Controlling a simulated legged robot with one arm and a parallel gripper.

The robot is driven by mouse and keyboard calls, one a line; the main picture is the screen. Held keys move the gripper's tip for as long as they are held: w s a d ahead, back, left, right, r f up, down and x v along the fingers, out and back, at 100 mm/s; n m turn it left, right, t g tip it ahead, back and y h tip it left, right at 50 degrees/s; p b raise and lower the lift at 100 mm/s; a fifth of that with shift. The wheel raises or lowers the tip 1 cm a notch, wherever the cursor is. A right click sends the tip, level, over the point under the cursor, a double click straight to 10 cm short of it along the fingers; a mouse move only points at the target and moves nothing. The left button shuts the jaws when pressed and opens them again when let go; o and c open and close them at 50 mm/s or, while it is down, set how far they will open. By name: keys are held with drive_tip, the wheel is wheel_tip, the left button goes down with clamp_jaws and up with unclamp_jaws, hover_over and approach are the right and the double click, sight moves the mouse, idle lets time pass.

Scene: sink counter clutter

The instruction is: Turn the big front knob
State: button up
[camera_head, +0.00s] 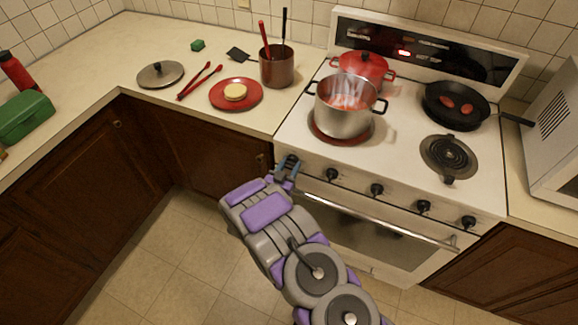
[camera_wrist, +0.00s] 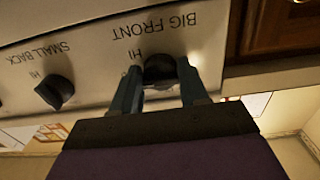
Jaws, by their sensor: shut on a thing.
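The big front knob (camera_wrist: 160,70) is black and sits under the upside-down label "BIG FRONT" on the white stove panel in the wrist view. My gripper (camera_wrist: 160,84) has one finger on each side of it and is shut on it. In the head view my gripper (camera_head: 287,168) is at the left end of the stove's front panel and hides this knob. A steaming metal pot (camera_head: 344,106) stands on the front left burner, which glows red around the pot's base.
The small back knob (camera_wrist: 55,91) is beside the gripped knob. Other knobs (camera_head: 377,189) and the oven handle (camera_head: 380,219) lie to the right. A red pot (camera_head: 363,68) and a black pan (camera_head: 456,106) stand on other burners. The floor (camera_head: 180,265) is clear.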

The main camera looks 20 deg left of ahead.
drive_tip(key=c, duration=0.4)
drive_tip(key=shift+a+m+p, duration=0.1)
drive_tip(key=shift+m+p, duration=0.4)
drive_tip(key=o, duration=1.1)
drive_tip(key=shift+c, duration=0.2)
drive_tip(key=s+a+p, duration=0.1)
drive_tip(key=s+p, duration=0.2)
drive_tip(key=s, duration=1.4)
drive_tip(key=shift+a, duration=0.2)
drive_tip(key=shift+s, duration=0.1)
